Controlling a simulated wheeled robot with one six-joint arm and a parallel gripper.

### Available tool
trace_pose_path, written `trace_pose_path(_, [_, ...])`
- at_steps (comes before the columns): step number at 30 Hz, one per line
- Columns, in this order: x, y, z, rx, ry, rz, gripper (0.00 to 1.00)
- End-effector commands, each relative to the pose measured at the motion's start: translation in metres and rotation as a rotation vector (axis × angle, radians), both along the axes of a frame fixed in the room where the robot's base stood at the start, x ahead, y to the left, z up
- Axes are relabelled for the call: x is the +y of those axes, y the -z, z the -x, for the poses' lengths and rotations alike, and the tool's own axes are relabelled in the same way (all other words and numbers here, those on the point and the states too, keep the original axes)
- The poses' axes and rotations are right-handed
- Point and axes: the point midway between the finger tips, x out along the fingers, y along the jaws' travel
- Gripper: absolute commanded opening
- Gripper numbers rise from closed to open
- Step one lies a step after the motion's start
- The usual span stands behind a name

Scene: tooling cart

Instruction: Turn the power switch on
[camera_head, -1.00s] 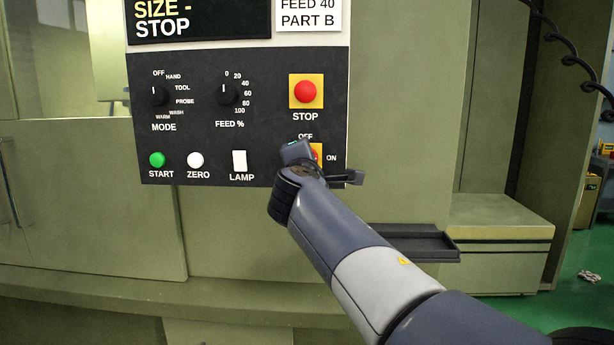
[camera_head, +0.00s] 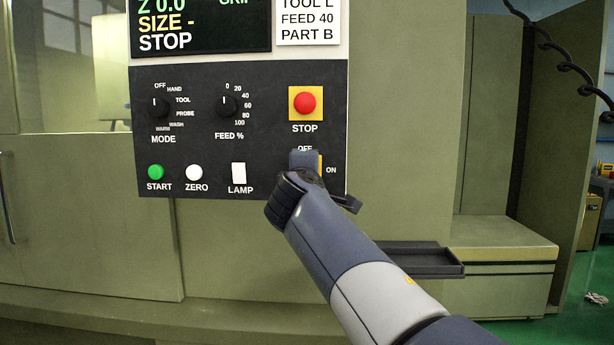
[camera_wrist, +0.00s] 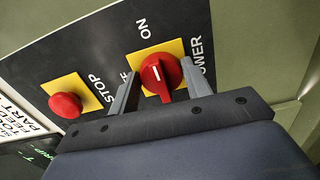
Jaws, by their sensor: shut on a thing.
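The power switch is a red rotary knob (camera_wrist: 160,73) on a yellow plate (camera_wrist: 172,47) in the wrist view. ON is printed above it, POWER to its right, and OFF at its left is partly covered by a finger. The knob's white line runs roughly toward ON. My gripper (camera_wrist: 161,80) has one finger on each side of the knob and is shut on it. In the head view my gripper (camera_head: 307,168) hides nearly all of the knob; a strip of the yellow plate (camera_head: 320,164) shows beside ON.
The red STOP button (camera_head: 305,102) sits just above the switch. The LAMP rocker (camera_head: 238,173), white ZERO button (camera_head: 194,172) and green START button (camera_head: 155,172) lie to the left. A dark tray (camera_head: 415,259) sticks out below right, under my arm.

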Motion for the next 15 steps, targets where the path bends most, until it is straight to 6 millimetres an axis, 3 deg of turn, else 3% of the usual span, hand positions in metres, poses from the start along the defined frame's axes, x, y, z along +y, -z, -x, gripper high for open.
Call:
trace_pose_path(5, [-0.0001,0.0008,-0.0003,0.002,0.001,-0.002,0.23])
trace_pose_path(6, [-0.0001,0.0008,-0.0003,0.002,0.001,-0.002,0.49])
trace_pose_path(12, [-0.0001,0.0005,-0.0001,0.001,0.001,0.000,0.66])
trace_pose_path(15, [-0.0001,0.0003,-0.0001,0.001,0.000,0.000,0.67])
